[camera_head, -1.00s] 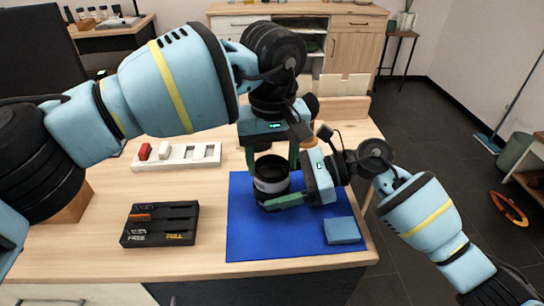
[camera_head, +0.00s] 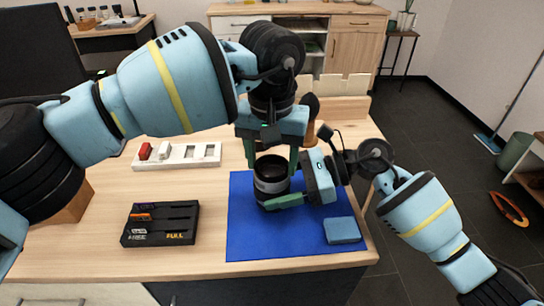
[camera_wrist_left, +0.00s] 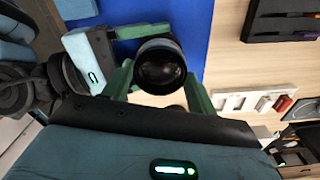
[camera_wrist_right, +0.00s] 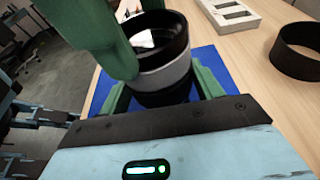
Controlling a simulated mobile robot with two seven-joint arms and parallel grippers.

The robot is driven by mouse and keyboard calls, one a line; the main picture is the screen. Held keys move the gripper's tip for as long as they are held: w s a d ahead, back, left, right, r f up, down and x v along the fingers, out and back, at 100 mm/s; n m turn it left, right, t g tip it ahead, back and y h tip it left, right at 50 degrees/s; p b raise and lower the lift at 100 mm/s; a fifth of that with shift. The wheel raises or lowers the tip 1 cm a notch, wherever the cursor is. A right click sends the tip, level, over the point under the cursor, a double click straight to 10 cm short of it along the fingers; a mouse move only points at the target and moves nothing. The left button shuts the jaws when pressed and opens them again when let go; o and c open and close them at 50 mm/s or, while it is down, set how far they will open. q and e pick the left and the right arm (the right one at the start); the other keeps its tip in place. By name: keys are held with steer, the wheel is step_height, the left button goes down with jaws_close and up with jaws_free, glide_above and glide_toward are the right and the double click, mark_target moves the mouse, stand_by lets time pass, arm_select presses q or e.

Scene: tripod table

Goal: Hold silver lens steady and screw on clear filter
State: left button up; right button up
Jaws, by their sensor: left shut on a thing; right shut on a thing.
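The silver lens (camera_head: 271,187), a black barrel with a silver band, stands upright on the blue mat (camera_head: 245,235); its band also shows in the right wrist view (camera_wrist_right: 165,75). My right gripper (camera_head: 286,200) is shut on the lens low on its barrel, from the right. My left gripper (camera_head: 272,156) is above, pointing down, its green fingers on either side of the lens top. It is shut on the clear filter (camera_wrist_left: 160,66), a dark glassy disc in a black rim at the lens top. I cannot tell whether its thread is seated.
A blue cloth block (camera_head: 342,230) lies at the mat's right. A black case (camera_head: 160,224) marked FULL lies left of the mat, a white slotted tray (camera_head: 180,163) behind it. A black ring (camera_wrist_right: 297,50) stands on the table in the right wrist view.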

arm_select(q)
steer(key=shift+a+f+m, duration=0.1)
steer(key=shift+f+m, duration=0.05)
steer(key=shift+m, duration=0.35)
steer(key=shift+m, duration=1.5)
steer(key=shift+w+a+m, duration=0.1)
steer(key=shift+m, duration=1.3)
steer(key=o, duration=1)
steer(key=shift+o, duration=0.2)
